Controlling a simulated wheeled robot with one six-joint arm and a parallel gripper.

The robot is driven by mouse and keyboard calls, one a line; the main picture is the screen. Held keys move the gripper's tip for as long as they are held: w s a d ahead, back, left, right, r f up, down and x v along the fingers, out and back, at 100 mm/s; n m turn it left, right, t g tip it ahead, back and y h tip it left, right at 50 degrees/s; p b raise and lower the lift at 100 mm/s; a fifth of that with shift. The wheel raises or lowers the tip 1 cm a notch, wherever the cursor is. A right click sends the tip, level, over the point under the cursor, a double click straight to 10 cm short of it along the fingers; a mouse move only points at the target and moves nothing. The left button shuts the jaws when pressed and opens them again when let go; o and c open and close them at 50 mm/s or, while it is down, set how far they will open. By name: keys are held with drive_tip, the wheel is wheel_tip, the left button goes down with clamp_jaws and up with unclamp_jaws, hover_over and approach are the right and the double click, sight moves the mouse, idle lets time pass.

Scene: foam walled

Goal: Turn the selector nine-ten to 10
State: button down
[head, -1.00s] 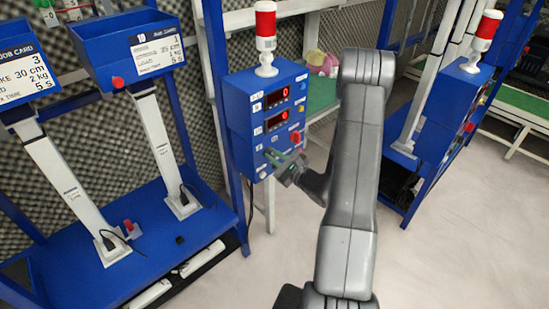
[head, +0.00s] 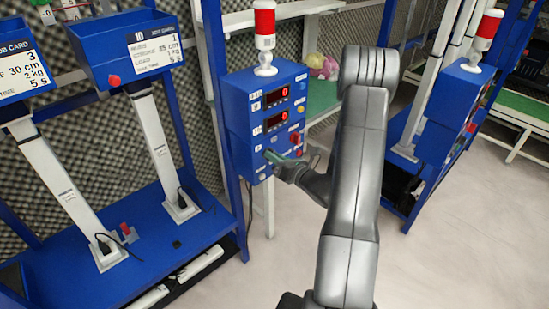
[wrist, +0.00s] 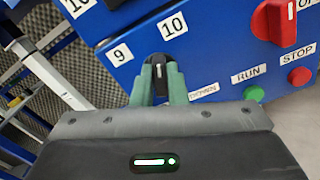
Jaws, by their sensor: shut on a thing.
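The selector nine-ten (wrist: 159,60) is a small black knob with a white pointer line, on the blue panel in the wrist view. The label 9 (wrist: 120,55) is at its upper left and the label 10 (wrist: 172,25) above it. The pointer stands about upright in the picture, nearer the direction of 10 than of 9. My gripper (wrist: 159,78) has its two green fingers shut on the knob, one on each side. In the head view my gripper (head: 276,158) is at the lower part of the blue control box (head: 238,125); the knob is hard to make out there.
A red rotary switch (wrist: 278,20), a green RUN button (wrist: 254,94) and a red STOP button (wrist: 299,76) are on the panel to the right. A red-and-white beacon (head: 265,35) tops the box. Pale floor (head: 270,280) is open below.

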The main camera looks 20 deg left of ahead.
drive_tip(key=shift+m, duration=0.9)
drive_tip(key=c, duration=1.4)
unclamp_jaws()
drive_tip(key=shift+c, duration=0.2)
drive_tip(key=b+v, duration=0.2)
drive_tip(key=v, duration=1.2)
drive_tip(key=shift+a, duration=0.25)
